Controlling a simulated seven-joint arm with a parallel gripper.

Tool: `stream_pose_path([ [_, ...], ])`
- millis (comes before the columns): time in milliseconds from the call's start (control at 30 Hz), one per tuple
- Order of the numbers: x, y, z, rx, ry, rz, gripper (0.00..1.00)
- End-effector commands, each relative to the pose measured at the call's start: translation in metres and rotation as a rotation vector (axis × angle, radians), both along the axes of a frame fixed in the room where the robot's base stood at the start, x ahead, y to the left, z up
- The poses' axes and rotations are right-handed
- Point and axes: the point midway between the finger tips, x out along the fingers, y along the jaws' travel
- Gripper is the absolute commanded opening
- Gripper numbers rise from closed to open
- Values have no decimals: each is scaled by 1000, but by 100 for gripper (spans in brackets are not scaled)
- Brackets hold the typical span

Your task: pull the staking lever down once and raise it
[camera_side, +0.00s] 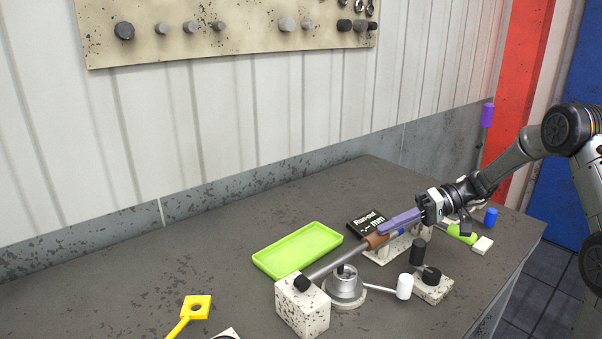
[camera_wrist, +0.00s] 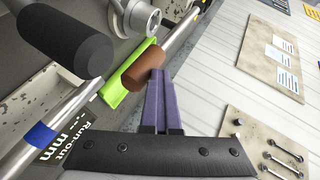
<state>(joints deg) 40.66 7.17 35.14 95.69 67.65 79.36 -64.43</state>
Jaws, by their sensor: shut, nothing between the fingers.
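The staking lever appears to be the grey bar (camera_side: 335,264) with a brown grip (camera_side: 375,239), running from a black pivot on a speckled white block (camera_side: 300,304). The brown grip also shows in the wrist view (camera_wrist: 141,70). My gripper (camera_side: 384,230) has purple fingers, shut and empty, with their tips right beside the brown grip. In the wrist view the fingertips (camera_wrist: 157,73) overlap the grip's near end; I cannot tell whether they touch. The bar slopes gently up toward the grip. A round grey fixture (camera_side: 345,287) stands beside the bar.
A green tray (camera_side: 297,249) lies behind the bar. A black run-out sign (camera_side: 366,222) stands behind my fingers. A black upright handle (camera_side: 418,252) and a white-ended handle (camera_side: 405,287) are in front. A yellow tool (camera_side: 190,314) lies at the left.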

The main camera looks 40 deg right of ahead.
Motion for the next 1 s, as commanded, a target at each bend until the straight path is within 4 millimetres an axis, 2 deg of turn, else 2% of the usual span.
stream_pose_path([
  [33, -1, 0, -7, -3, 15, -2, 0],
  [233, -2, 1, -3, -3, 16, 0, 0],
  [367, -6, 0, 14, -4, 9, 0, 0],
  [467, -11, 0, 35, -4, 1, -1, 0],
  [800, -44, -56, 67, -1, 1, -5, 0],
  [1000, -55, -74, 77, 0, -1, -2, 0],
])
